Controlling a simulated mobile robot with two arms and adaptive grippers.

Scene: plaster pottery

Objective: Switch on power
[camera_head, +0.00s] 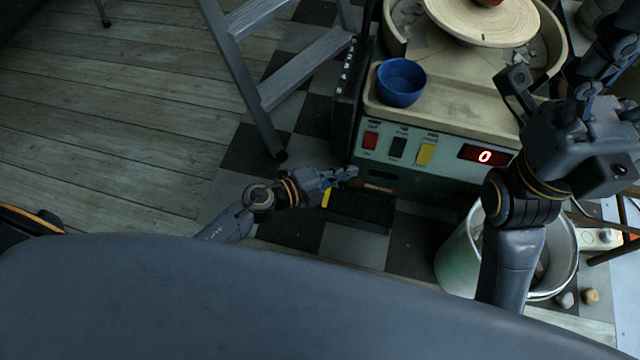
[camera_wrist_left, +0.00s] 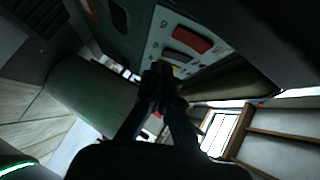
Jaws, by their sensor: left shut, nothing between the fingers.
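The pottery wheel's control panel (camera_head: 440,155) has a red switch (camera_head: 370,141), a black switch (camera_head: 398,147) and a yellow switch (camera_head: 425,154) in a row, with a display (camera_head: 485,156) reading 0. My left gripper (camera_head: 352,172) is shut and empty, just below and left of the red switch, apparently apart from it. In the left wrist view the red switch (camera_wrist_left: 193,40) shows above and right of the shut fingertips (camera_wrist_left: 160,72), which cover part of the panel. My right gripper (camera_head: 598,70) is at the upper right; its fingers are hard to make out.
A blue bowl (camera_head: 401,82) stands on the wheel's deck, beside the round wheel head (camera_head: 480,22). A bucket (camera_head: 460,255) stands below the panel at right. A stepladder (camera_head: 235,70) is left of the wheel. A black pedal (camera_head: 360,207) lies on the checkered floor under the left gripper.

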